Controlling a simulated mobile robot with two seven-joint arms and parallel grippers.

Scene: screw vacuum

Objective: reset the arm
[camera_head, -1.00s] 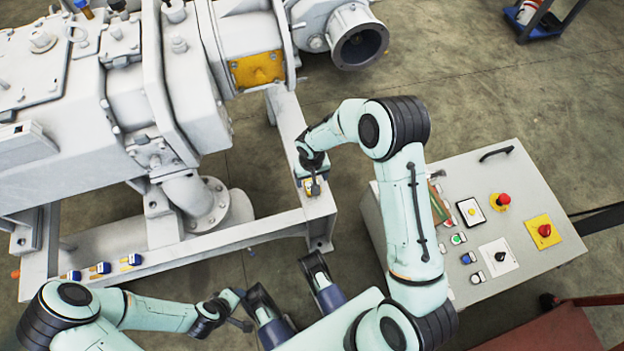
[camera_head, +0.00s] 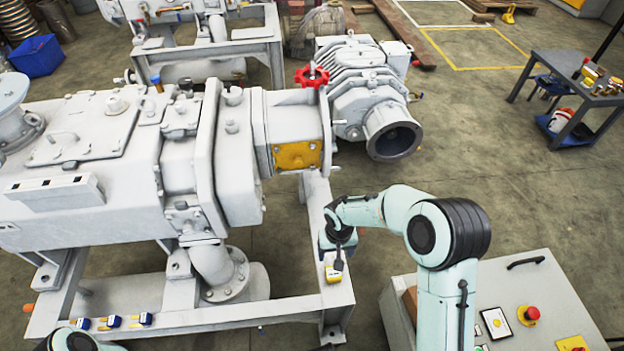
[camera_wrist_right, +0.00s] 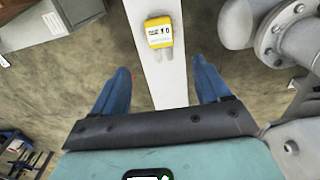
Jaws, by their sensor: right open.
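My right arm reaches in from the lower right in the head view, and its gripper (camera_head: 337,262) is over the right end beam of the white pump frame (camera_head: 340,302). In the right wrist view the right gripper (camera_wrist_right: 165,85) has its two blue fingers wide apart with nothing between them. A yellow device with a small display (camera_wrist_right: 159,32) lies on the white beam ahead of the fingers. It also shows in the head view (camera_head: 333,274), just below the gripper. Only a piece of my left arm shows at the bottom left; its gripper is out of view.
The large grey-white vacuum pump (camera_head: 110,150) fills the left. A control box (camera_head: 535,290) with buttons stands at the lower right, near my right arm. Several small blue-and-yellow devices (camera_head: 113,321) lie on the front beam. A dark table (camera_head: 570,90) stands at the back right.

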